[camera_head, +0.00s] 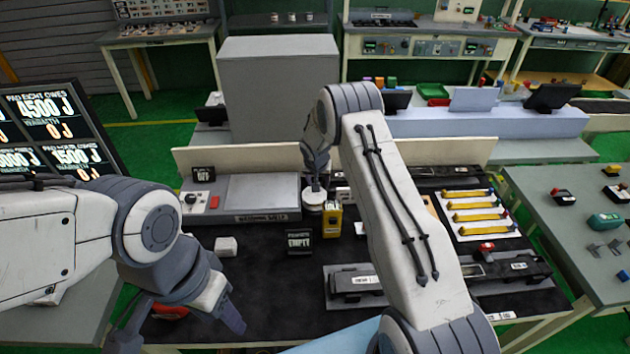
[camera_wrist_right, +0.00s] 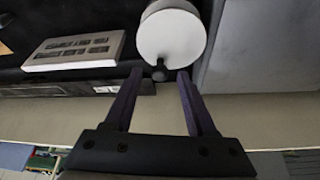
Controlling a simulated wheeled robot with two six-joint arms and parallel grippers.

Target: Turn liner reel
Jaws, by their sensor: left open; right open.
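The liner reel (camera_head: 314,201) is a white round drum on the dark bench mat, seen beneath my right gripper (camera_head: 314,180). In the right wrist view the reel (camera_wrist_right: 172,36) shows as a pale disc with a small dark knob (camera_wrist_right: 160,72) at its rim. My right gripper (camera_wrist_right: 159,76) is open, with one finger on each side of the knob; I cannot tell whether either touches it. My left gripper (camera_head: 180,332) is open and empty at the front left of the bench. A red item (camera_head: 170,312) shows partly behind it.
A yellow box (camera_head: 332,221) stands close beside the reel. A grey unit (camera_head: 262,196) with a red button lies to the left. A black "EMPTY" sign (camera_head: 299,241) and a white block (camera_head: 226,246) are in front. Yellow strips (camera_head: 480,205) lie at the right.

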